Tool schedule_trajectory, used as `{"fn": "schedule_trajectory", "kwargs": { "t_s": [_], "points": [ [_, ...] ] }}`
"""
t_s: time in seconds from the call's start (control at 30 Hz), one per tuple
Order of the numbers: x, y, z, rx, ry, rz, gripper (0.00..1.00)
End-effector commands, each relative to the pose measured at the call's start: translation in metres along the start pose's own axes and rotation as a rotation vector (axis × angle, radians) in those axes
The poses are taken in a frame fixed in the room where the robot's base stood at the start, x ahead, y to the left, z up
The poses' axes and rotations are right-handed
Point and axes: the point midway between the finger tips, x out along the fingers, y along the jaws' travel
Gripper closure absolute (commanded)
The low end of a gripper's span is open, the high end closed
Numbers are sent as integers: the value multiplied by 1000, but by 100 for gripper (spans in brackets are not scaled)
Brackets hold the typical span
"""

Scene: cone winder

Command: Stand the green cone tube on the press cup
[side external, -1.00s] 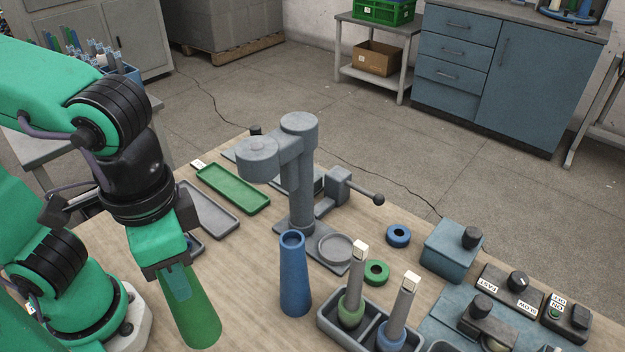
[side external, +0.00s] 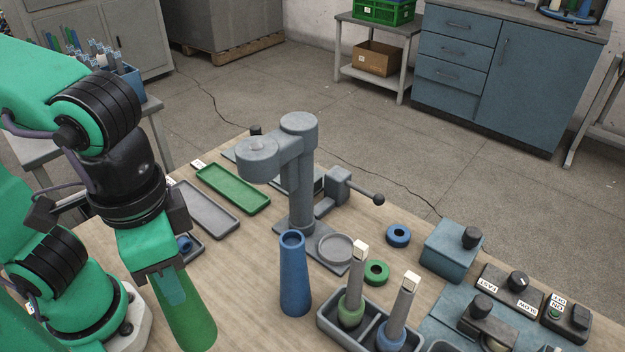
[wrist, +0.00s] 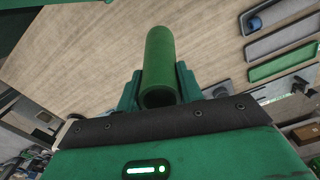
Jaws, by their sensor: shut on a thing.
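The green cone tube (side external: 192,322) is held in my gripper (side external: 170,288), low at the left front of the bench, with its wide end down and slightly tilted. In the wrist view the tube (wrist: 160,62) sits between the two green fingers of my gripper (wrist: 158,85), which are shut on it. I cannot tell whether its lower end touches the bench. The press cup (side external: 335,248), a shallow grey round dish, is empty on the base of the grey press (side external: 297,180), to the right of my gripper and apart from it.
A blue cone tube (side external: 294,280) stands upright between my gripper and the cup. A grey rack (side external: 364,335) with two tools stands in front of the cup. Green ring (side external: 376,273) and blue ring (side external: 398,235) lie to its right. Green tray (side external: 233,190) and grey tray (side external: 207,208) lie behind.

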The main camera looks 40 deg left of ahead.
Motion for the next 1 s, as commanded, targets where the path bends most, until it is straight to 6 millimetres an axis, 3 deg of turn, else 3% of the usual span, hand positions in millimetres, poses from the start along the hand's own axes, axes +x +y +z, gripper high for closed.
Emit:
{"fn": "schedule_trajectory", "kwargs": {
  "t_s": [1.0],
  "points": [
    [-55,0,0,0,2,2,83]
  ]
}}
